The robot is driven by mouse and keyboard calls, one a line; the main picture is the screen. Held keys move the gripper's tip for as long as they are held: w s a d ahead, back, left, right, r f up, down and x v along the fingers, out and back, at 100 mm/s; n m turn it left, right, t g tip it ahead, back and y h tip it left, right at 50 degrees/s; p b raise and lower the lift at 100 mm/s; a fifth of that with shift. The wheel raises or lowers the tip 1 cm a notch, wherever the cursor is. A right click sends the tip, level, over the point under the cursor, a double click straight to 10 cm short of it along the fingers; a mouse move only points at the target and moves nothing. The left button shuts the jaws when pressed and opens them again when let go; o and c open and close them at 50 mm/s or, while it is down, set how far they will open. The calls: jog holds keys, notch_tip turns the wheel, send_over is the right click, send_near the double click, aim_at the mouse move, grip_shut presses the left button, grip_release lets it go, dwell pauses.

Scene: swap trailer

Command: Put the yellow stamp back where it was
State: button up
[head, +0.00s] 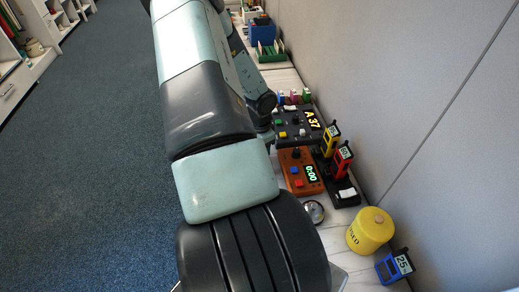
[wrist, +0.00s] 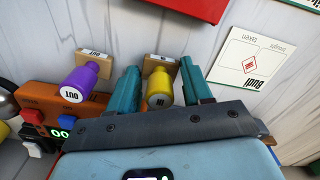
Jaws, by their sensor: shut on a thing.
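In the head view my arm hides the gripper, and I cannot make out the yellow stamp.
An orange device (wrist: 97,105) with a green display is close at left; it also shows in the head view (head: 298,171). A white card (wrist: 250,62) lies at right, and a red object (wrist: 175,6) is at the top. A yellow canister (head: 370,231) stands at the counter's near end.

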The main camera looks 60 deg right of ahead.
jog(key=shift+f, duration=0.1)
jog(key=o, duration=0.8)
jog(key=shift+o, duration=0.2)
notch_tip(320, 180, up, 12)
jog(key=shift+r, duration=0.15)
